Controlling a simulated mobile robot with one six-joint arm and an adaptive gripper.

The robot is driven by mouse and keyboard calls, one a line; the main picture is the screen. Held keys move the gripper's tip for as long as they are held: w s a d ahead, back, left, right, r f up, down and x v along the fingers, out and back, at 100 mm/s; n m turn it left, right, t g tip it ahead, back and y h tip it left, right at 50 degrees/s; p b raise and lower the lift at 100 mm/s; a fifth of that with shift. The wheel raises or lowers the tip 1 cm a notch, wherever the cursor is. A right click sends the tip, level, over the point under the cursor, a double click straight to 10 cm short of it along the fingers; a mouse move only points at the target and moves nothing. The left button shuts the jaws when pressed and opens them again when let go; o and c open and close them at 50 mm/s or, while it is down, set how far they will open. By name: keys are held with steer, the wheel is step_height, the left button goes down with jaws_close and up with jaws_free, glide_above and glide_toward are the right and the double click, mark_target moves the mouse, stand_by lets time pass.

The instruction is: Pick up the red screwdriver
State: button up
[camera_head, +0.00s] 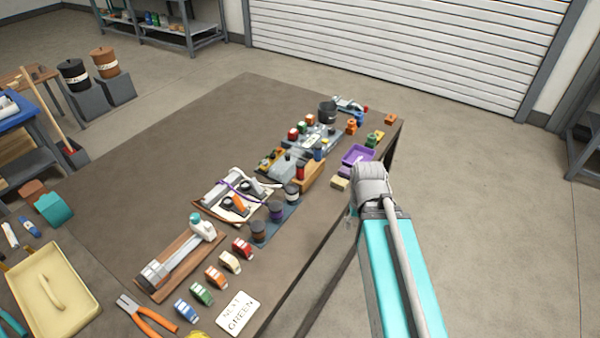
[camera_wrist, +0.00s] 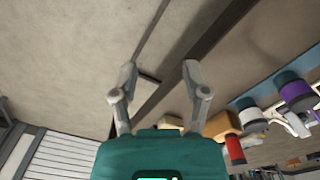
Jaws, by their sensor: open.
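I cannot clearly make out a red screwdriver. A small red upright piece (camera_head: 300,172) stands by a tan wooden block (camera_head: 313,176) near the table's right edge, and could be its handle. A red cylinder (camera_wrist: 236,151) beside a tan block (camera_wrist: 222,124) shows at lower right in the wrist view. My gripper (camera_wrist: 159,72) is open, with nothing between its fingers, over the table's edge and floor. In the head view my gripper's end is at the table's right edge, to the right of the red piece; its fingers are mostly hidden.
A purple tray (camera_head: 357,155) lies close to my gripper. Dark, purple and white-banded jars (camera_head: 275,212) stand on a blue strip. Colored tape-like pieces (camera_head: 242,248), orange-handled pliers (camera_head: 150,315) and a cream tray (camera_head: 50,290) lie nearer. The table's far left (camera_head: 190,140) is bare.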

steer(key=shift+o, duration=0.7)
step_height(320, 180, up, 12)
steer(key=m+p, duration=1.2)
steer(key=m, duration=0.7)
glide_above(300, 179)
steer(key=w, duration=0.1)
steer(key=shift+w+d+r, duration=0.15)
step_height(300, 179, down, 9)
steer(key=b, duration=0.8)
steer(key=shift+r, duration=0.15)
steer(key=shift+b, duration=0.3)
steer(key=shift+f+b, duration=2.5)
steer(key=shift+f, duration=0.1)
